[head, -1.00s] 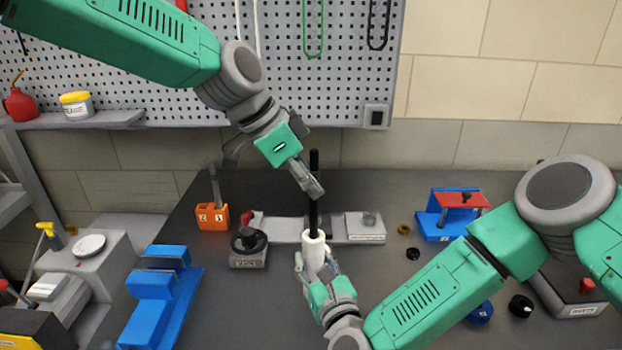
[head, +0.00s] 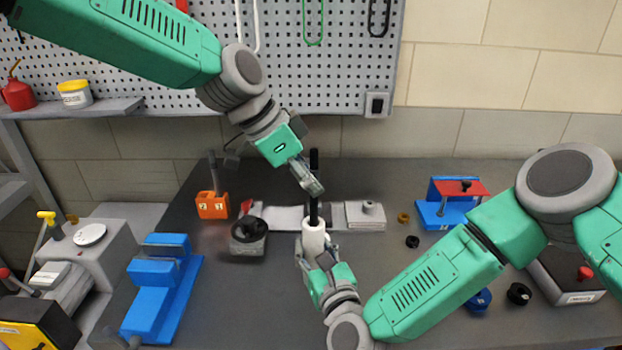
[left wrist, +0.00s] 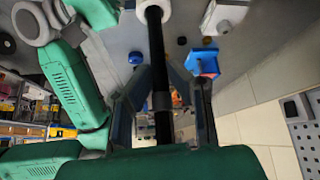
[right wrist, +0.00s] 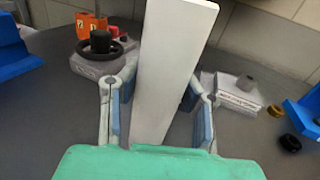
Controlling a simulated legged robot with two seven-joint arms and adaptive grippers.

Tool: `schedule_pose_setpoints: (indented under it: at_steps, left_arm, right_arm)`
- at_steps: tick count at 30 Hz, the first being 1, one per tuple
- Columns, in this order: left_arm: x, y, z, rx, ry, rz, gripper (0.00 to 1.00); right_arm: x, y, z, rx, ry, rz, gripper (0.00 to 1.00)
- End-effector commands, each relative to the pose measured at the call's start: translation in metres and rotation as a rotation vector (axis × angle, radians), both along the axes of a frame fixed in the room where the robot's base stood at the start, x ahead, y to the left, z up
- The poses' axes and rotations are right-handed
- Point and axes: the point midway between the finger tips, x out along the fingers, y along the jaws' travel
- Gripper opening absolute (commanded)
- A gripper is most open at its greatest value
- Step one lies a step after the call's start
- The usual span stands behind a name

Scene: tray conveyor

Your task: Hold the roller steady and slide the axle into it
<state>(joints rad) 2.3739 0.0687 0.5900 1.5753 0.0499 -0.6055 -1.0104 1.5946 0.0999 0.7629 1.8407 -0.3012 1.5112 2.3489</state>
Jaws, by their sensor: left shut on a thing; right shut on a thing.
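My left gripper (head: 313,186) is shut on the black axle (head: 314,210), which stands upright with its top end above the fingers. The axle also runs between the fingers in the left wrist view (left wrist: 161,72). My right gripper (head: 316,254) is shut on the white roller (head: 314,236) below it and holds it nearly upright over the table. The roller fills the middle of the right wrist view (right wrist: 172,70). The axle's lower end meets the roller's top opening, and its tip is hidden; how deep it sits cannot be told. The left gripper is above the roller, apart from it.
Behind the roller lies a grey fixture (head: 365,214). A block with a black knob (head: 249,236) and an orange holder (head: 212,204) stand to the left. A blue block (head: 160,290) is at front left, a blue-red fixture (head: 440,205) at right.

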Motion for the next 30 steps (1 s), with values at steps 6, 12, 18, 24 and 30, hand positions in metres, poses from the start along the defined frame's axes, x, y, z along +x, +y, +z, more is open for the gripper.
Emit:
schedule_pose_setpoints:
  at_steps: [6,12,18,24,30]
  left_arm:
    - [0.000,0.000,0.000,-0.001,-0.001,0.001,0.35]
    - [0.000,0.000,0.000,-0.001,0.000,0.000,0.38]
    - [0.000,0.002,0.003,0.000,-0.001,0.001,0.38]
    - [-0.003,0.019,0.031,-0.001,-0.004,0.002,0.38]
    - [-0.007,0.041,0.068,-0.002,-0.003,0.002,0.38]
  right_arm:
    - [-0.003,0.000,-0.007,-0.005,0.015,0.004,0.00]
    - [-0.003,0.000,-0.006,-0.005,0.015,0.004,0.00]
    - [-0.003,0.000,-0.006,-0.005,0.015,0.004,0.00]
    - [-0.003,0.000,-0.006,-0.005,0.014,0.004,0.00]
    - [-0.003,0.000,-0.006,-0.005,0.014,0.003,0.00]
